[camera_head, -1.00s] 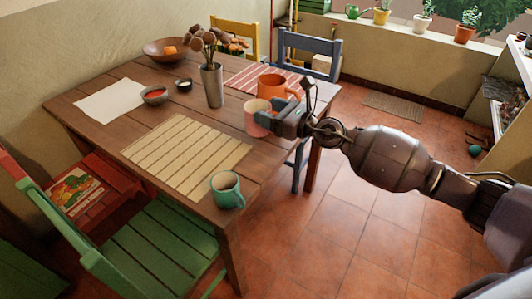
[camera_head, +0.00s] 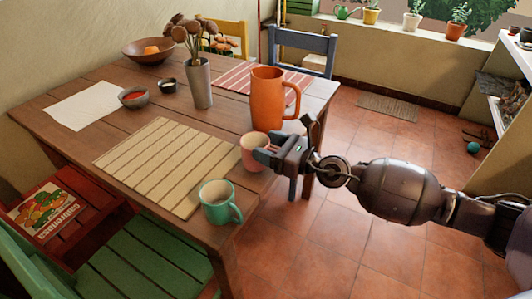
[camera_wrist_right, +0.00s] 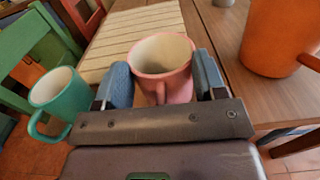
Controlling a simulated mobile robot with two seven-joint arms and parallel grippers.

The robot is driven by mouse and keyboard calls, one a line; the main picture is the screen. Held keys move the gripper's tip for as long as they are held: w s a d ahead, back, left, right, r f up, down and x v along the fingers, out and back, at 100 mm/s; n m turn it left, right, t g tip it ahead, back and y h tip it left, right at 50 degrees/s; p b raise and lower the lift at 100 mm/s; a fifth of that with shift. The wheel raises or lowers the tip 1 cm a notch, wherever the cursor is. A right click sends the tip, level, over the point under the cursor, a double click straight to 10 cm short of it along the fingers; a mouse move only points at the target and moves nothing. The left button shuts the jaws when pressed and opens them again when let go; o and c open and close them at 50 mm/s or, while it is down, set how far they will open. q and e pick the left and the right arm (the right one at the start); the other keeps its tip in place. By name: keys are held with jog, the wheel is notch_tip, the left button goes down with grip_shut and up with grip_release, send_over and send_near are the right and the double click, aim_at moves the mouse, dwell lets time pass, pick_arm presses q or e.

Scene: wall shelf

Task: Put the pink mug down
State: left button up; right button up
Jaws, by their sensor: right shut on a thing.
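The pink mug (camera_head: 254,152) is upright at the right edge of the wooden table, beside the striped mat. In the head view, whether its base touches the tabletop is hard to tell. My right gripper (camera_head: 267,153) is shut on it from the right. In the right wrist view, the mug (camera_wrist_right: 160,55) sits between the two blue-grey fingers (camera_wrist_right: 163,82), with its handle toward the palm. My left gripper is not in view.
A teal mug (camera_head: 219,203) stands near the front table corner. A tall orange jug (camera_head: 267,98) stands just behind the pink mug. The striped mat (camera_head: 165,165) is bare. A vase (camera_head: 200,85) and bowls stand farther back.

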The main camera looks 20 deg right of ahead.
notch_tip(320, 180, down, 2)
jog(key=shift+f, duration=0.1)
jog(key=shift+r, duration=0.3)
jog(key=shift+f+b, duration=0.2)
jog(key=shift+b, duration=0.1)
jog(key=o, duration=0.6)
jog(key=shift+f, duration=0.1)
jog(key=o, duration=0.5)
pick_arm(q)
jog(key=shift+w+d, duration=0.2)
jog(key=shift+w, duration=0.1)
